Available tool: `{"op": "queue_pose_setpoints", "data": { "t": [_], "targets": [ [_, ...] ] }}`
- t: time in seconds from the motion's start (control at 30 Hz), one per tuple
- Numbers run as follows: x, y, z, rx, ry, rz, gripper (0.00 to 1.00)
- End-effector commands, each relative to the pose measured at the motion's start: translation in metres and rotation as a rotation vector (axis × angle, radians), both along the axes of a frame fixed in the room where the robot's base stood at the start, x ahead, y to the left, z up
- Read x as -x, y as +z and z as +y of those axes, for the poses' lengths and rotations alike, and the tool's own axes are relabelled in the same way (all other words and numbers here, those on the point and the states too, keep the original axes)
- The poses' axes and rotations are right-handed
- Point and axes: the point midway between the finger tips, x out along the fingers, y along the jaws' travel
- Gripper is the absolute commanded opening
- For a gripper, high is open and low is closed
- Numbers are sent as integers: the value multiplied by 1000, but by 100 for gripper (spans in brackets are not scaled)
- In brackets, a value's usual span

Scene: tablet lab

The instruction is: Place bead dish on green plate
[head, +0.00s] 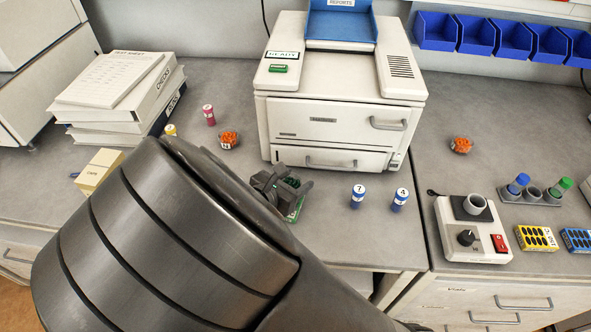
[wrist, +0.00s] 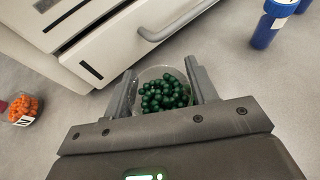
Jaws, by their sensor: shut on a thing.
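My gripper (head: 287,184) is in front of the white machine and is shut on a clear dish of dark green beads. In the wrist view my gripper (wrist: 162,82) has one finger on each side of the bead dish (wrist: 163,92), which looks upright. In the head view the dish is mostly hidden by the gripper; some green beads (head: 292,182) show between the fingers. I cannot tell whether it touches the counter. I cannot make out a green plate for certain; a small green patch (head: 297,209) shows beside the gripper.
The white machine (head: 335,118) stands close behind. Blue-capped vials (head: 357,197) are to the right. Dishes of orange beads sit left (head: 228,140) and right (head: 461,145). Binders (head: 125,115) lie at left. A control box (head: 472,232) stands on the right counter.

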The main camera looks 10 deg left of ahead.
Motion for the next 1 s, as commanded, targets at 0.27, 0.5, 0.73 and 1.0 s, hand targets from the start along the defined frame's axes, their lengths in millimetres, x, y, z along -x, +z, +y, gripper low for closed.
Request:
{"op": "queue_pose_setpoints", "data": {
  "t": [0.27,0.5,0.73,1.0],
  "targets": [
    [0,-1,0,0,0,0,29],
    [0,-3,0,0,0,0,65],
    [0,-3,0,0,0,0,74],
    [4,3,4,-2,4,0,74]
  ]
}}
